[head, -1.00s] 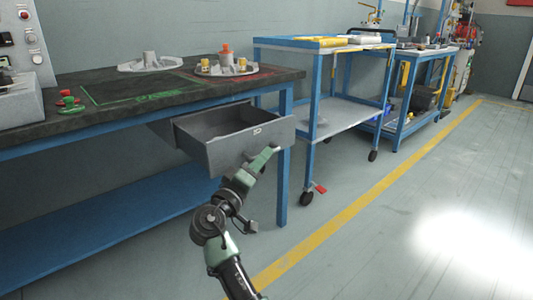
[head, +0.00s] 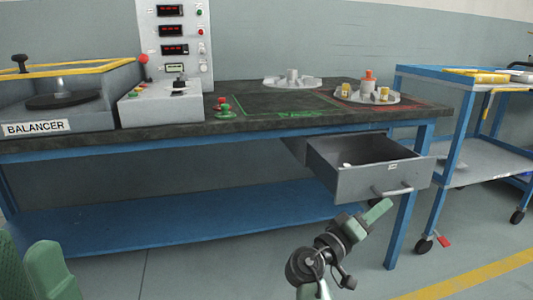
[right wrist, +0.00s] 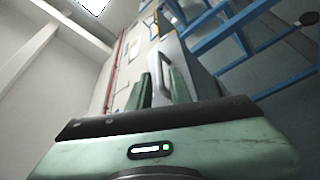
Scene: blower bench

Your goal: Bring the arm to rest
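My right gripper (head: 380,208) comes up from the bottom middle of the head view, just below and in front of the handle (head: 394,189) of a grey drawer. In the right wrist view its two green fingers (right wrist: 163,88) stand apart with a gap between them, and I see nothing held. The silver handle shows beyond the fingertips there; contact is hard to judge. At the bottom left edge of the head view green parts of my left arm (head: 52,272) show, cut off; its finger opening cannot be made out.
The grey drawer (head: 360,185) hangs open under the dark workbench (head: 260,122), with a small white item inside. A balancer (head: 60,100) and a control panel (head: 174,45) stand at the left. A blue cart (head: 480,165) is at the right. Floor in front is clear.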

